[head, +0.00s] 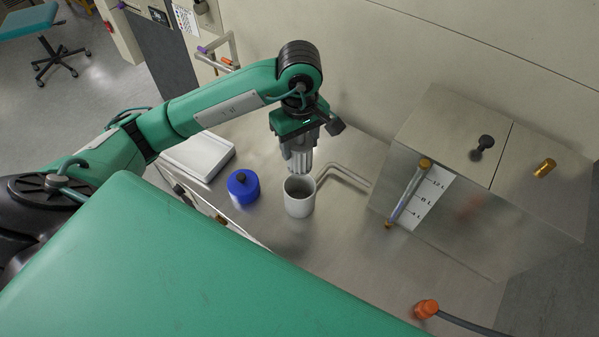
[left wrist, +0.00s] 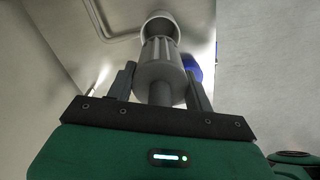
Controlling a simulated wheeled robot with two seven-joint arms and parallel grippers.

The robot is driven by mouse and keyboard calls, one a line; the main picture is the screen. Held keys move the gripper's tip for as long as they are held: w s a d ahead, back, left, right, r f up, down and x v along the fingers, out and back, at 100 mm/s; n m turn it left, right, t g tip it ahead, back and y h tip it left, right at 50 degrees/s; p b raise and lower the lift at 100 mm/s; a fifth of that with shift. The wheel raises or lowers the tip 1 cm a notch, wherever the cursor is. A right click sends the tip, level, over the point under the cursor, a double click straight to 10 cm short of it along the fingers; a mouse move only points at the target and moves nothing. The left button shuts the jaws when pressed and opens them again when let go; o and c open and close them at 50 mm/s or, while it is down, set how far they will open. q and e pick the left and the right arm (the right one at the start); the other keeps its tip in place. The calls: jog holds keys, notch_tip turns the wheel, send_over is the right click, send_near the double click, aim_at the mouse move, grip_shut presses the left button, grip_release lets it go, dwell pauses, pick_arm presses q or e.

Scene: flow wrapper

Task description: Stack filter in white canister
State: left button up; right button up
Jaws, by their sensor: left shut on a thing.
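The filter (head: 300,157) is a grey ribbed cylinder. It hangs upright below my left gripper (head: 299,138), whose fingers are shut on its upper end. The white canister (head: 299,198) stands open on the steel bench, just below the filter. In the left wrist view the filter (left wrist: 160,68) sits between the fingers of the gripper (left wrist: 162,82), and its far end overlaps the canister (left wrist: 160,24) mouth. I cannot tell whether the filter's lower end is inside the rim or just above it. My right gripper is not in view.
A white tray (head: 199,157) is further left. A bent metal pipe (head: 342,176) runs right of the canister to a large steel box (head: 478,190).

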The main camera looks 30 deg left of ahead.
aim_at(300, 175)
pick_arm(q)
notch_tip(300, 175, down, 8)
jog(key=shift+f+p, duration=0.15)
jog(key=shift+p, duration=0.9)
notch_tip(300, 175, down, 4)
jog(key=shift+s+r+p, duration=0.1)
jog(key=shift+r+p, duration=0.05)
jog(key=shift+p, duration=0.45)
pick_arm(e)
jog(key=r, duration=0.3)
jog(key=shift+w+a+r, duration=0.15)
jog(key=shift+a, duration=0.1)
pick_arm(q)
jog(key=shift+f+b, duration=0.75)
jog(key=shift+b, duration=0.15)
jog(key=o, duration=1)
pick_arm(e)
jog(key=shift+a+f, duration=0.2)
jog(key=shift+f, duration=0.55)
pick_arm(q)
jog(key=shift+r, duration=0.15)
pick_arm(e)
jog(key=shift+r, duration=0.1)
